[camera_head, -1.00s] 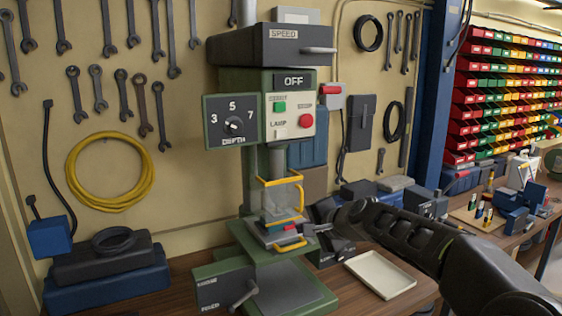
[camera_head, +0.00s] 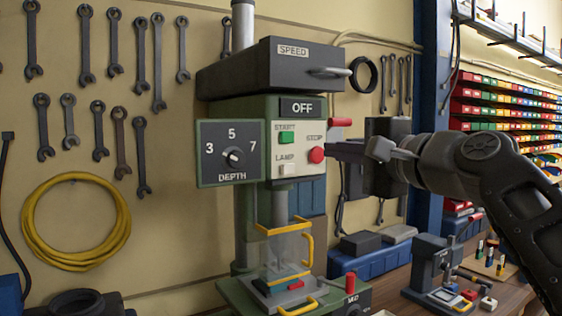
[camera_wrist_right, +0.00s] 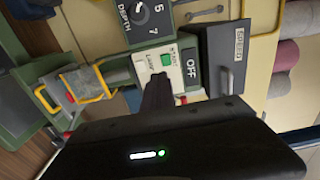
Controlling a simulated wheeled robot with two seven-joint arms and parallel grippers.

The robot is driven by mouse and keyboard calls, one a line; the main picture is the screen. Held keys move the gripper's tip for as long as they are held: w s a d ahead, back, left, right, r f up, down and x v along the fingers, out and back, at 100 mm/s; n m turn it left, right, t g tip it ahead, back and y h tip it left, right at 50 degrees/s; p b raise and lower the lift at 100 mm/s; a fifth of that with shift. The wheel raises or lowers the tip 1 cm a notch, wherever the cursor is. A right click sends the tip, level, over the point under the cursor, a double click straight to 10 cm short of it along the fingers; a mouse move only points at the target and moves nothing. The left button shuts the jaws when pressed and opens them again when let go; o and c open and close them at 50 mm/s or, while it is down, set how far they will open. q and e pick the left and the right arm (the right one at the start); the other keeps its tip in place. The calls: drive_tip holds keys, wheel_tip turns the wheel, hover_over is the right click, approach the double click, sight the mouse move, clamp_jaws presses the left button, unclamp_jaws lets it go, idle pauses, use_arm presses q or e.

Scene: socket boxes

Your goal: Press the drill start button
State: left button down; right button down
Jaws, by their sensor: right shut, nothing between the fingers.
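The drill press carries a cream control panel with a green start button (camera_head: 286,138), which also shows in the wrist view (camera_wrist_right: 167,59). Below and right of it is a red stop button (camera_head: 316,155). The display (camera_head: 296,107) above reads OFF. My right gripper (camera_head: 332,151) is shut and empty. Its tips are just right of the red button in the head view, at the panel's right edge. In the wrist view the dark fingers (camera_wrist_right: 157,88) point at the panel just below the green button. I cannot tell any contact. My left gripper is out of view.
The depth dial box (camera_head: 231,153) stands left of the panel, and the speed housing (camera_head: 265,68) juts out above. A clear guard with yellow edges (camera_head: 285,250) is below. A small grey machine (camera_head: 440,272) stands on the bench at right.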

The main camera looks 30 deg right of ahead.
drive_tip(key=p, duration=0.5)
approach(280, 143)
drive_tip(key=w, duration=0.4)
drive_tip(key=shift+w+d, duration=0.2)
drive_tip(key=shift+w, duration=0.8)
